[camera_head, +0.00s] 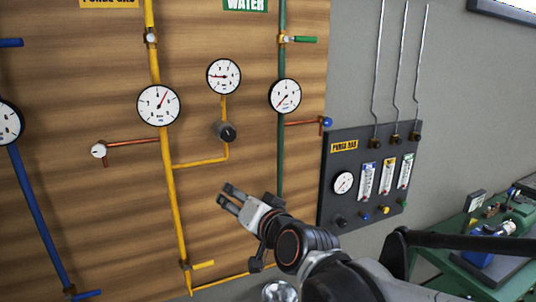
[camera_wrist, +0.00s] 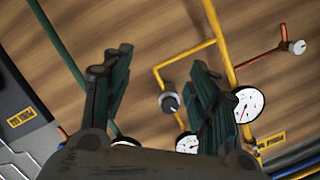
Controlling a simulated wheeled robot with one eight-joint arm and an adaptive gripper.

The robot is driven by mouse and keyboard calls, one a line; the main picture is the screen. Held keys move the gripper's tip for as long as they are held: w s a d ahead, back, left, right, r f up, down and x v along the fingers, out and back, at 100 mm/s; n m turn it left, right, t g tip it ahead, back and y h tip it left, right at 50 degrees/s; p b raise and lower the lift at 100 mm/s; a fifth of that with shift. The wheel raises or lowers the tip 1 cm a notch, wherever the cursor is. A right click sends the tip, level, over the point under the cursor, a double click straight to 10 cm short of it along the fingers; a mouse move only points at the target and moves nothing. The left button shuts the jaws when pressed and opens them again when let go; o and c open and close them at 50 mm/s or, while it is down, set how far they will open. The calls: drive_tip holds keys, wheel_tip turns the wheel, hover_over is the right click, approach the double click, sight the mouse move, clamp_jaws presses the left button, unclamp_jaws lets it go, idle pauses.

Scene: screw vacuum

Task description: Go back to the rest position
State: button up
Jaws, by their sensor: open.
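My gripper (camera_head: 232,198) is in front of the wooden panel (camera_head: 60,130) in the head view, below the black knob (camera_head: 225,132) and right of the yellow pipe (camera_head: 172,205). My arm reaches up to it from the lower right. In the wrist view my gripper (camera_wrist: 160,75) has its two fingers spread apart, with nothing between them but a view of the panel. The black knob also shows there (camera_wrist: 169,102), between the fingers and apart from them. The right finger covers part of a round gauge (camera_wrist: 248,103).
Several gauges, such as the one on the yellow pipe (camera_head: 158,105), sit on the panel. A green pipe (camera_head: 281,150) runs behind my arm. A dark purge gas board (camera_head: 350,210) hangs to the right. A green bench (camera_head: 450,262) with equipment stands at lower right.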

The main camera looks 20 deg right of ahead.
drive_tip(key=s+f+n+g+b, duration=0.2)
drive_tip(key=s+f+b, duration=0.3)
drive_tip(key=f, duration=0.6)
drive_tip(key=s+d+f+n+g+h+b, duration=0.1)
drive_tip(key=s+f+b, duration=0.5)
drive_tip(key=f, duration=0.6)
drive_tip(key=s+d+f+n+g+b, duration=0.1)
drive_tip(key=s+f+n+g+b, duration=0.2)
drive_tip(key=s+f+g+b, duration=0.2)
wheel_tip(320, 180, down, 6)
drive_tip(key=s+b, duration=0.1)
drive_tip(key=b, duration=0.2)
drive_tip(key=shift+s+d+f+n+g+h+b, duration=0.2)
drive_tip(key=shift+n+g+h+b, duration=0.1)
drive_tip(key=shift+b, duration=0.1)
drive_tip(key=shift+w+r, duration=0.1)
drive_tip(key=n+t+p, duration=0.2)
drive_tip(key=t+p, duration=0.9)
drive_tip(key=p, duration=1.5)
approach(229, 134)
drive_tip(key=w, duration=0.9)
drive_tip(key=shift+w, duration=0.15)
drive_tip(key=c, duration=1.1)
